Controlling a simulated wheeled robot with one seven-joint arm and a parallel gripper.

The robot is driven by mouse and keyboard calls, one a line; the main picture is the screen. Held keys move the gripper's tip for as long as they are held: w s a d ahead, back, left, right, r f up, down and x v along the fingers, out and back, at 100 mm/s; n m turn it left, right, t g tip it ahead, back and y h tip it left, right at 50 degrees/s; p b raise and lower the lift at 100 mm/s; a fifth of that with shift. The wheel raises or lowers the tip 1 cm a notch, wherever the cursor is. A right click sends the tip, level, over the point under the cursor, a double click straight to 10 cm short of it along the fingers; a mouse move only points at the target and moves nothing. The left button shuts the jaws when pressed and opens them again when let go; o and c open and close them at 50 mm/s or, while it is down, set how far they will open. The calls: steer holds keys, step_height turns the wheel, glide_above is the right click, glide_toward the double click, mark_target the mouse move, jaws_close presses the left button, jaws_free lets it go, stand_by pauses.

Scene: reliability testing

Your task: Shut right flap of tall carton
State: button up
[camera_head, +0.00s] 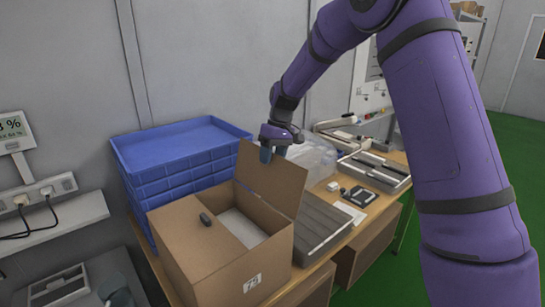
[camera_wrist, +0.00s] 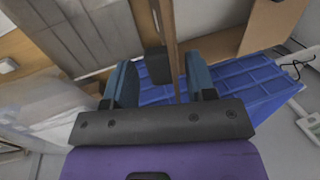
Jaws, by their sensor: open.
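The tall brown carton (camera_head: 213,265) stands on the bench in the head view, with a white label on its front. Its right flap (camera_head: 271,186) stands raised, leaning slightly. Its left flap (camera_head: 185,234) lies flat over the left part of the top. Through the open right part I see a pale grey surface (camera_head: 241,228) inside. My gripper (camera_head: 267,154) is at the upper edge of the right flap. In the wrist view the flap (camera_wrist: 171,45) shows nearly edge-on between the two teal fingers of my gripper (camera_wrist: 161,82), closer to the right one. The fingers are apart.
A small dark object (camera_head: 206,219) lies on the left flap's inner edge. Stacked blue crates (camera_head: 180,153) stand behind the carton. A grey slatted panel (camera_head: 318,226) lies close on the right, with a clear plastic bag (camera_head: 317,158) behind. Trays and small devices crowd the bench further right.

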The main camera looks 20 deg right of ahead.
steer(key=shift+c, duration=0.5)
jaws_close()
steer(key=shift+a+r, duration=0.1)
steer(key=shift+a, duration=0.15)
steer(key=shift+s+a+r+t+h, duration=0.2)
steer(key=shift+s+a+t+h, duration=0.1)
steer(key=shift+a+h, duration=0.35)
steer(key=s+a+f+t+h, duration=0.3)
steer(key=a+h, duration=0.4)
steer(key=s+a+f+t+h, duration=0.3)
steer(key=a+h, duration=0.4)
steer(key=shift+f, duration=0.3)
steer(key=shift+s, duration=0.1)
